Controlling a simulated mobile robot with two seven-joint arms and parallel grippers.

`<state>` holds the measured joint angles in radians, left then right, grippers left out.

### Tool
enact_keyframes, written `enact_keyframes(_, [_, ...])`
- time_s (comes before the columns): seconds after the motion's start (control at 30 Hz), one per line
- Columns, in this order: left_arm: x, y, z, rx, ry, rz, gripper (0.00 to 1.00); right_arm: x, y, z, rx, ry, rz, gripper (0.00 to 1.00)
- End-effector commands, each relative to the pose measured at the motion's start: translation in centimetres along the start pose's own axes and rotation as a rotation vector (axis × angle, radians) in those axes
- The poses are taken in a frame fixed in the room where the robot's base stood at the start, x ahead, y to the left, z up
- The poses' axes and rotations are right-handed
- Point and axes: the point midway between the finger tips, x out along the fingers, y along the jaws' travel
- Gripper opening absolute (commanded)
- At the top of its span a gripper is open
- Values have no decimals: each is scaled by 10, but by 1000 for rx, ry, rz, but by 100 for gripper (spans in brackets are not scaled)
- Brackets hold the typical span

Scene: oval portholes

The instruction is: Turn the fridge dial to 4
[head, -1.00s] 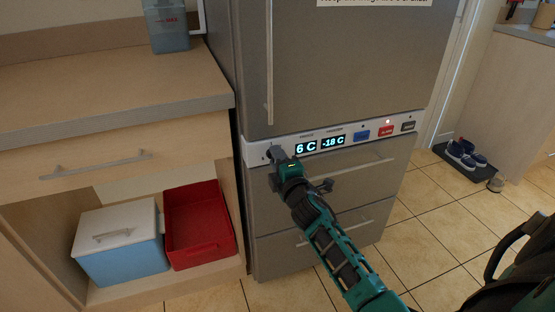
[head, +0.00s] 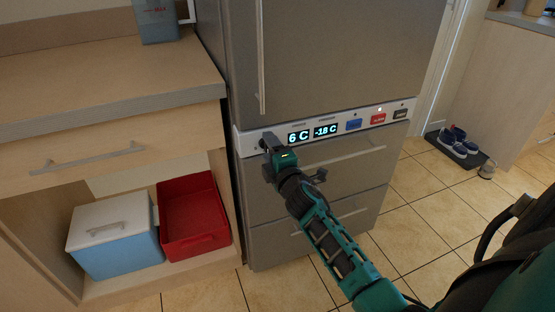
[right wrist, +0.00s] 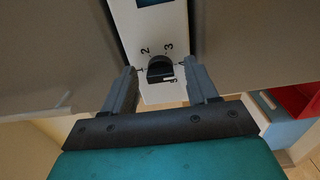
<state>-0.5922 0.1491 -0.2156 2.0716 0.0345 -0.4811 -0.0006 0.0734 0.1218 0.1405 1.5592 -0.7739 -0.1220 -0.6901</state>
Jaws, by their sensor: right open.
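The fridge dial (right wrist: 160,68) is a round black knob on a white panel in the right wrist view. The printed numbers 2 and 3 show beside it, with another partly hidden mark at lower right. My right gripper (head: 268,143) is open at the left end of the fridge's control panel (head: 336,127). In the right wrist view its fingers stand on either side of the dial; I cannot tell whether they touch it. In the head view the gripper hides the dial. The fridge display (head: 298,136) reads 6 C. My left gripper is not in view.
A second display (head: 325,131) reads -18 C, with blue, red and dark buttons to its right. Drawer handles (head: 345,152) stick out below the panel. A wooden counter (head: 100,80) is left of the fridge, with a blue cooler (head: 115,243) and red bin (head: 193,220) underneath.

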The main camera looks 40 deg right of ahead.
Motion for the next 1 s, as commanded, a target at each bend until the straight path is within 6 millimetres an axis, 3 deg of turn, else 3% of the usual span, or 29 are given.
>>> enact_keyframes(0.6, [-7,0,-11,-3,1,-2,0,-110,-1,0,2,-1,-3,58])
enact_keyframes(0.8, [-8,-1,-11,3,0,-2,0,-124,0,0,1,-1,-1,58])
enact_keyframes(1.0, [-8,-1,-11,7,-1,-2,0,-125,0,0,0,-1,0,58])
